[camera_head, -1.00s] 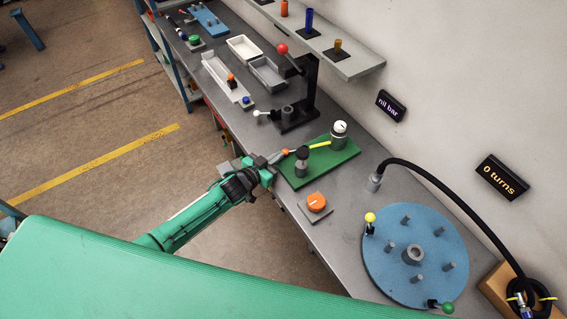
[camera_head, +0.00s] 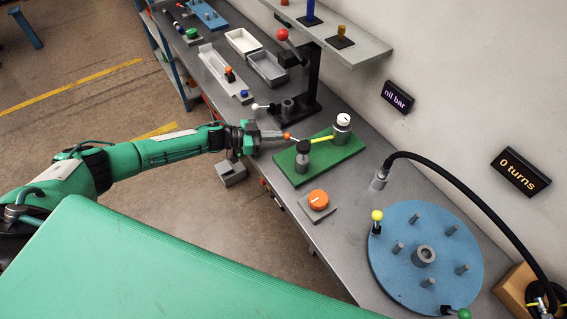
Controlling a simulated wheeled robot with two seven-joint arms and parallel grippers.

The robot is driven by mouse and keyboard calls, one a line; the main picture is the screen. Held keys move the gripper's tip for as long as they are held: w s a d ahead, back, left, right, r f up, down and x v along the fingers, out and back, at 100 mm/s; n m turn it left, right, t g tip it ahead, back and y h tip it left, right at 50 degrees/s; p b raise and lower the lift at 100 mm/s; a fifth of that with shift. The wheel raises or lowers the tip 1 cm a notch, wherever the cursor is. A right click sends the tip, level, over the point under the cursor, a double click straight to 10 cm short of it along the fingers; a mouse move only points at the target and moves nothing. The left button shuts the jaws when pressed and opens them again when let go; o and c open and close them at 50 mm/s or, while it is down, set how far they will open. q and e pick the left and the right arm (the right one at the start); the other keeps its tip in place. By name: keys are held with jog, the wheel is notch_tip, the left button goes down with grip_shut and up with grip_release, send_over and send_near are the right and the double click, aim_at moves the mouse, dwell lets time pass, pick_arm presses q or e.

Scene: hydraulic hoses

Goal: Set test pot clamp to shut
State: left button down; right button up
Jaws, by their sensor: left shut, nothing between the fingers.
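The green board (camera_head: 335,166) lies on the bench. It carries a grey post with a black cap (camera_head: 303,158) and a grey post with a white-topped cap (camera_head: 342,128), with a yellow bar (camera_head: 321,139) between them. A small orange tip (camera_head: 287,135) shows left of the black cap. My left gripper (camera_head: 281,136) is shut and empty, its fingertips at the orange tip; whether they touch is unclear. I cannot tell for certain which part is the test pot clamp. My right gripper is not in view.
A black stand with a red-ball lever (camera_head: 282,35) and a white-ball lever (camera_head: 256,106) stands behind the board. An orange knob (camera_head: 318,199) sits in front. A blue disc with pegs (camera_head: 408,278) lies at right. Trays (camera_head: 243,42) stand farther back. Displays read "nil bar" and "0 turns".

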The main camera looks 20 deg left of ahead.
pick_arm(q)
jog(key=shift+w, duration=0.4)
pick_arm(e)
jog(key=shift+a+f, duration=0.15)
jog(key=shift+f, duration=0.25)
